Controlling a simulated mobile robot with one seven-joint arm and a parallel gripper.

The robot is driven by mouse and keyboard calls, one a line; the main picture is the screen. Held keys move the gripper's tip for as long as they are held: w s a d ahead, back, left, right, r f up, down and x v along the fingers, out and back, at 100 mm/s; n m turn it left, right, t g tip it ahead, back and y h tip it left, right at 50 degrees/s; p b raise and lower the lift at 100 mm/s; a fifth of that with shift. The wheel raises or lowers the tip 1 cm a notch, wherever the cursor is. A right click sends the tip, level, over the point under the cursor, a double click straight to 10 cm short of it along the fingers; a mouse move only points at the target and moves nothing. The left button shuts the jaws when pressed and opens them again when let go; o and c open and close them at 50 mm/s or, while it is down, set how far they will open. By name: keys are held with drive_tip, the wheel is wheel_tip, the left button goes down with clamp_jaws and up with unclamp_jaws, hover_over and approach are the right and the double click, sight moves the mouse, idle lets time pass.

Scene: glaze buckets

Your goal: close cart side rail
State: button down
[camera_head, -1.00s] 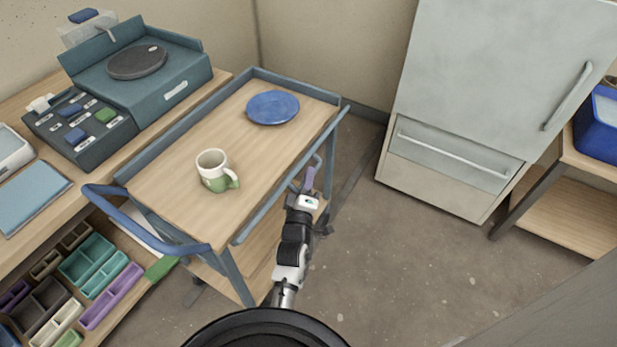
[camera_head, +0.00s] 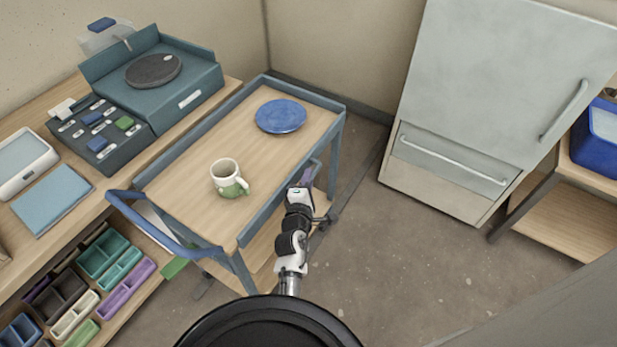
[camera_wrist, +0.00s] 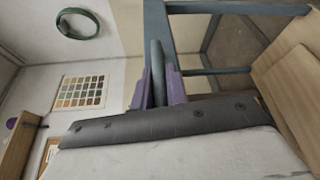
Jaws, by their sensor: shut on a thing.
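The cart (camera_head: 185,200) has a wood-look top and blue-grey frame. Its side rail (camera_head: 268,213) stands along the right-hand long edge of the top, apparently upright against it. Whether it is latched cannot be told. My gripper (camera_head: 311,173) is at the outer side of this rail, towards its far half. In the wrist view, the purple fingers of my gripper (camera_wrist: 158,90) are shut on a blue-grey bar (camera_wrist: 157,65) of the rail, one finger on each side. The exact contact is small and partly hidden in the head view.
A white-and-green mug (camera_head: 229,180) and a blue plate (camera_head: 281,116) stand on the cart top. A workbench (camera_head: 215,98) with a teal scale runs along the left. A pale cabinet (camera_head: 480,90) stands at the right. The floor (camera_head: 400,260) between is clear.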

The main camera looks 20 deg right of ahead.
drive_tip(key=shift+a+r, duration=0.1)
idle(0.3)
drive_tip(key=c, duration=1.4)
unclamp_jaws()
